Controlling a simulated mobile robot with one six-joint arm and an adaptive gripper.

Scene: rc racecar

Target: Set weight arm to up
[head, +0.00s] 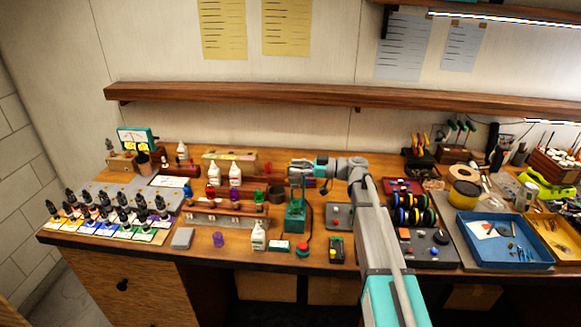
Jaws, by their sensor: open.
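My gripper (294,172) is open, at the end of my arm in the middle of the head view. It points left, above a small teal stand (295,217) on the bench. The stand has a dark upright part that reaches up toward the gripper. I cannot tell whether the gripper touches it. I cannot make out a weight arm for certain, or whether one is up or down; the parts around the stand's top are small and partly hidden by my gripper.
The wooden bench (210,243) is crowded. Several dropper bottles on coloured cards stand at the left. A white bottle (258,236) and a red button (303,249) are in front. A blue tray (505,262) lies at the right. A long shelf (250,94) runs above.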

